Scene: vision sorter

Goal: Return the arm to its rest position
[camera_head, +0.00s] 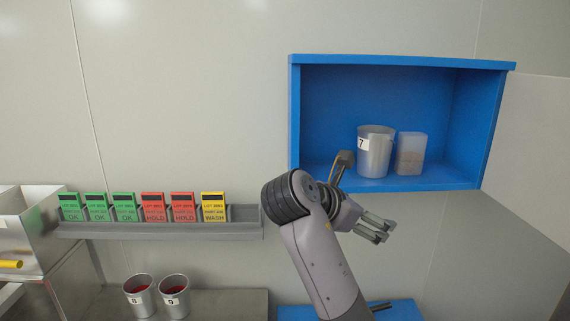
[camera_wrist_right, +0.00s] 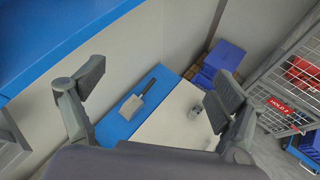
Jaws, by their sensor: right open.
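My right arm (camera_head: 318,262) rises from the bottom of the head view, with its gripper (camera_head: 362,196) in front of the lower edge of the blue wall cabinet (camera_head: 400,60). The same gripper shows in the right wrist view (camera_wrist_right: 158,84), with its two fingers wide apart and nothing between them. A metal cup labelled 7 (camera_head: 376,155) stands upright in the cabinet, apart from the gripper as far as I can tell. A clear container (camera_head: 411,153) with brownish contents stands beside it. My left gripper is not in view.
The cabinet door (camera_head: 530,150) stands open at right. A grey rack (camera_head: 160,231) holds several coloured cards. Metal cups 8 (camera_head: 139,297) and 9 (camera_head: 173,296) stand below it. A scoop (camera_wrist_right: 136,101), blue bins (camera_wrist_right: 222,58) and a wire cage (camera_wrist_right: 285,85) show in the wrist view.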

